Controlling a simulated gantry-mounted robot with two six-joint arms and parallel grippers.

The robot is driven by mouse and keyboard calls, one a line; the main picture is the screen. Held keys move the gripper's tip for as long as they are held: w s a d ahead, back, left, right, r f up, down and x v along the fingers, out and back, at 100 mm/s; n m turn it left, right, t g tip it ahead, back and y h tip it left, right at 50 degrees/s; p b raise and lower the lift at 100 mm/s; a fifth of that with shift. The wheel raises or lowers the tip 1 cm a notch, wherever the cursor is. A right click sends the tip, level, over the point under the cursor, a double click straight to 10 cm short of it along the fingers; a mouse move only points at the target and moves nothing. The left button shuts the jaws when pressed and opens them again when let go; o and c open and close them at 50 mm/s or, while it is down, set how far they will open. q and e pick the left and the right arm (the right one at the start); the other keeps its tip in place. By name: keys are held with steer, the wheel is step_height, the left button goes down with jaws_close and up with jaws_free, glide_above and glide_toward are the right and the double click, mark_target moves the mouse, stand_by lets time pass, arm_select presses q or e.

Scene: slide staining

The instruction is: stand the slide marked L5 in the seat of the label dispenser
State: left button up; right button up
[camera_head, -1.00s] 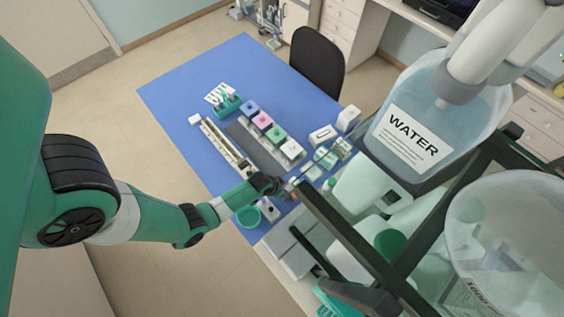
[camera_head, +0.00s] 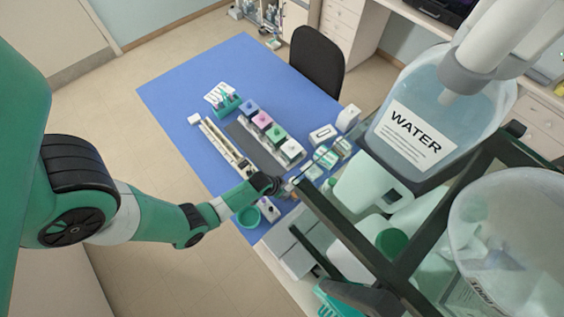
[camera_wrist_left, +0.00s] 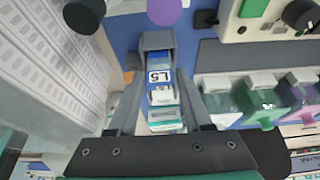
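My left gripper (camera_wrist_left: 158,72) points down at the bench in the left wrist view, its two dark grey fingers on either side of a slide marked L5 (camera_wrist_left: 160,77). The L5 label faces the camera; white and teal pieces show below it. I cannot tell whether the fingertips touch the slide or stand apart from it. In the head view my left gripper (camera_head: 268,186) is small and dark, low over the front of the blue mat (camera_head: 180,90). I cannot single out the label dispenser or its seat. My right gripper is not in view.
Staining jars with coloured lids (camera_head: 263,121) stand beside a long pale rack (camera_head: 225,143). A teal bowl (camera_head: 248,217) is close to the left wrist. A water tank (camera_head: 440,110) and dark frame bars (camera_head: 345,235) crowd the right. The mat's far left is clear.

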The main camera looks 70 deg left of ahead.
arm_select(q)
steer(key=shift+o, duration=1.4)
steer(key=shift+r, duration=0.1)
steer(key=p+v, duration=0.5)
steer(key=v, duration=0.2)
steer(key=shift+r, duration=0.2)
steer(key=shift+s, duration=0.1)
